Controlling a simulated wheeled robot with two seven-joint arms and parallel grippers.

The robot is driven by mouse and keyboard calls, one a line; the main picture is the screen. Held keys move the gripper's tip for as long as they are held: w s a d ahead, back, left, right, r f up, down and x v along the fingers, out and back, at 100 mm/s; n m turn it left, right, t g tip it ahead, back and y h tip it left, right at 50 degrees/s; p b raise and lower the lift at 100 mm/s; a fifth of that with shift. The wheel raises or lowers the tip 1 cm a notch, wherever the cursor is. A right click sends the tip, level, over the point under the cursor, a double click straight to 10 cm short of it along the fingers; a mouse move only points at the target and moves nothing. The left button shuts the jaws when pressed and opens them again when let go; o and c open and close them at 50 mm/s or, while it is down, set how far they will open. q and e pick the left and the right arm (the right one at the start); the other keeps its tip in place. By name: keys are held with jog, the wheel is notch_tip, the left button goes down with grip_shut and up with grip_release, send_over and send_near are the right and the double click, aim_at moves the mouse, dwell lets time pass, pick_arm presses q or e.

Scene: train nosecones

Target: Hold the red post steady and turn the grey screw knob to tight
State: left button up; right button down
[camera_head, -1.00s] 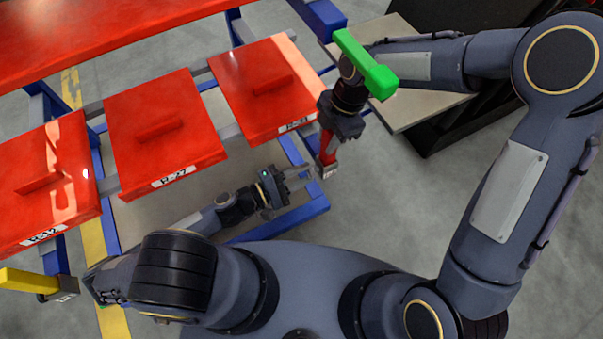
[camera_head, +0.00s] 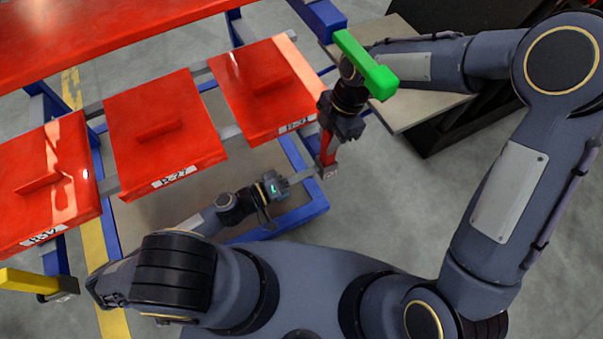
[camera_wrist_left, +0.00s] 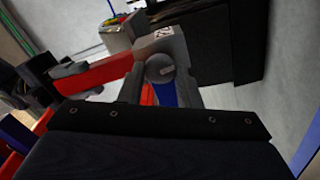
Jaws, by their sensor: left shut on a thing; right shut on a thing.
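The red post (camera_head: 326,147) hangs below my right gripper (camera_head: 331,126), which is shut on its upper part. The post also shows in the left wrist view (camera_wrist_left: 108,74), with the dark right gripper (camera_wrist_left: 45,82) at its far end. A grey block (camera_head: 327,172) sits at the post's lower end. In the left wrist view the round grey screw knob (camera_wrist_left: 160,68) faces the camera on this block. My left gripper (camera_head: 305,176) points at the block from the left and is shut on the knob. Its fingers (camera_wrist_left: 165,88) partly hide the contact.
Red panels (camera_head: 165,135) lie in a row on a blue frame (camera_head: 300,215) at left. A green bar (camera_head: 365,64) stands above my right wrist. A beige tabletop (camera_head: 420,105) lies behind it. Grey floor (camera_head: 400,200) is open to the right.

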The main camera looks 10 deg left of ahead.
pick_arm(q)
jog(key=shift+f+m, duration=0.1)
jog(key=shift+m, duration=0.5)
jog(key=o, duration=0.9)
jog(key=shift+o, duration=0.2)
jog(key=v, duration=1.2)
pick_arm(e)
jog(key=c, duration=1)
grip_release()
jog(key=shift+c, duration=0.2)
